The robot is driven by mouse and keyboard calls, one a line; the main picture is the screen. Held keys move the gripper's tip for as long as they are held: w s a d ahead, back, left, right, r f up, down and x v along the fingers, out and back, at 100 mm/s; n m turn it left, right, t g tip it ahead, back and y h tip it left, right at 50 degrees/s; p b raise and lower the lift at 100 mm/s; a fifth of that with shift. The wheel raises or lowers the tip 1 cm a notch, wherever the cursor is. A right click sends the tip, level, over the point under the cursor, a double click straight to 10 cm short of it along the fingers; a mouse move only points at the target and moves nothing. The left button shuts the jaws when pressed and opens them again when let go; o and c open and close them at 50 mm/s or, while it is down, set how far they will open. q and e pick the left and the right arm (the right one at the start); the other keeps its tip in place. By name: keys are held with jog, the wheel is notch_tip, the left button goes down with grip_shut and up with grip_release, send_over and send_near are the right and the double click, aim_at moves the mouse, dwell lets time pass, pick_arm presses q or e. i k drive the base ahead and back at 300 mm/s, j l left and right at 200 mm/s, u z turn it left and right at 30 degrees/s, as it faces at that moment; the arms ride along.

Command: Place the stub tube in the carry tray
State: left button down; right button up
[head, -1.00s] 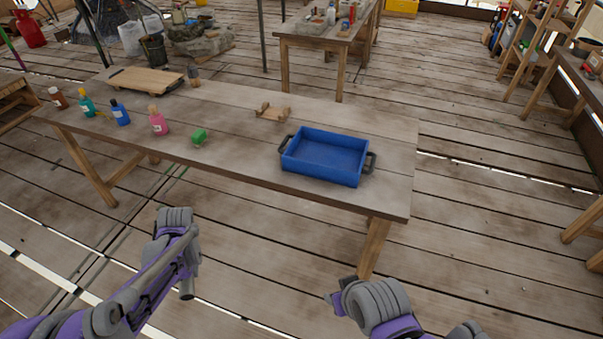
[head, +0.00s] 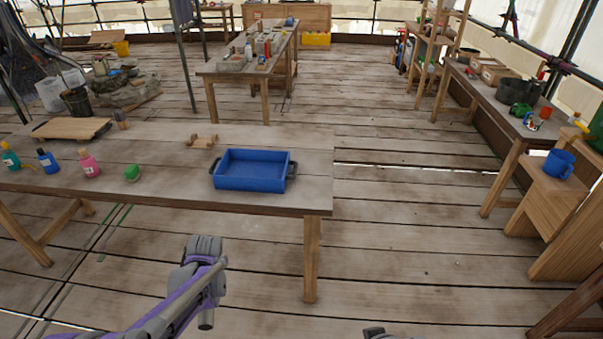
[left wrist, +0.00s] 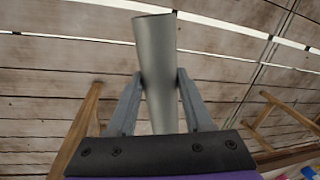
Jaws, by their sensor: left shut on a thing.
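The stub tube (left wrist: 156,60) is a plain grey cylinder, seen in the left wrist view. My left gripper (left wrist: 158,82) is shut on it, with one finger on each side and the tube's end reaching past the fingertips. The carry tray (head: 252,185) is a blue, empty, open box with dark handles at its two ends. It sits near the right end of the wooden table in the head view. My left arm is in front of the table's near edge, apart from the tray. My right gripper is not visible; only a small grey piece of my right arm shows at the bottom edge.
A side bench (head: 490,98) stands at the right. Open plank floor (head: 410,230) lies right of the table.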

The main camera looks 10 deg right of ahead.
aim_at(255, 175)
jog(key=j+z, duration=0.1)
jog(key=z, duration=1.35)
jog(key=j+z, duration=0.1)
jog(key=j, duration=0.8)
